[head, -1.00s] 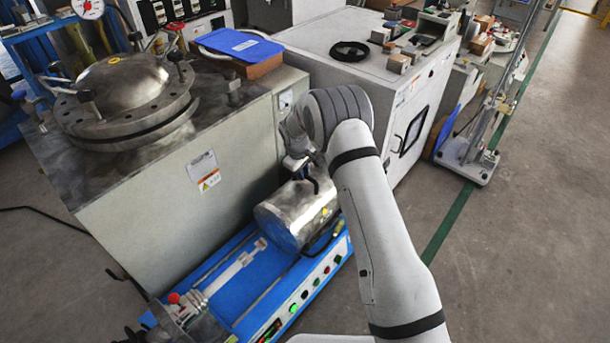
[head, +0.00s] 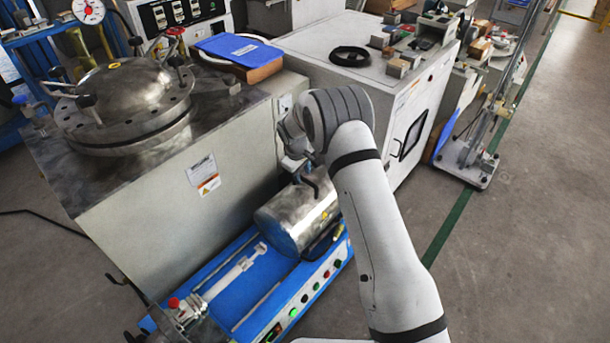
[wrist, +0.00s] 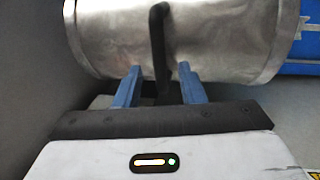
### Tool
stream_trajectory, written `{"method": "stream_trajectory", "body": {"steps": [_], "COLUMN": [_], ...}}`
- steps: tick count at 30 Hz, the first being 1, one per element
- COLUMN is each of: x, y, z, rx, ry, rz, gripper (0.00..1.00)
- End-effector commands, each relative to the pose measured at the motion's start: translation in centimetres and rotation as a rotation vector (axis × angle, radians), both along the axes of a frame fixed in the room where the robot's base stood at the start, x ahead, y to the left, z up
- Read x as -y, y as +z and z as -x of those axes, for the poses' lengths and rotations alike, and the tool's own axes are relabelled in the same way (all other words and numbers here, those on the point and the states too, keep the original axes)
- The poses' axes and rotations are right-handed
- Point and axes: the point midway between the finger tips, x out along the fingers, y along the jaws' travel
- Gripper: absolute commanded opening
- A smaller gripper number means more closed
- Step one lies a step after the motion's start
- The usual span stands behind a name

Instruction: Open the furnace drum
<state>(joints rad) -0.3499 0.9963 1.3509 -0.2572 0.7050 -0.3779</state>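The furnace drum (head: 292,218) is a shiny silver cylinder lying on the blue machine base in the head view. It also fills the top of the wrist view (wrist: 215,40). A black bent handle (wrist: 158,40) runs down across its front, and a bit of it shows in the head view (head: 309,184). My gripper (wrist: 160,78) is open, its two blue fingers apart, pointing at the drum. The handle's lower part comes down between the fingers; I cannot tell whether either touches it. In the head view my wrist hides most of the gripper.
The blue base (head: 245,290) has a row of buttons along its front. A grey cabinet with a domed metal lid (head: 125,95) stands close on the left. A white cabinet (head: 345,90) stands behind my wrist. The floor on the right is clear.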

Motion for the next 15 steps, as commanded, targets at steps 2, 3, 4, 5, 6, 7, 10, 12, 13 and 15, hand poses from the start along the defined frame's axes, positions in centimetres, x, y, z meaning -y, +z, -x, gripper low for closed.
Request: {"method": "stream_trajectory", "body": {"steps": [2,3,4,5,6,7,10,12,13,15], "x": [-0.3,-0.4,-0.4,-0.4,-0.5,-0.6,-0.7,-0.7,-0.7,-0.7], "y": [1.9,2.6,3.1,3.5,4.1,4.5,5.4,5.7,5.8,5.9], "z": [0.2,0.3,0.4,0.5,0.6,0.7,0.8,0.9,0.9,1.0], "rx": [0.004,0.004,0.004,0.003,0.002,0.002,0.003,0.002,0.001,0.001], "ry": [0.002,0.002,0.002,0.002,0.001,0.002,0.001,0.000,0.000,0.000], "rz": [-0.002,-0.002,-0.002,-0.001,-0.001,-0.002,-0.002,-0.001,-0.002,-0.001], "gripper": [0.36,0.36,0.36,0.36,0.36,0.36,0.36,0.36,0.36,0.36]}}
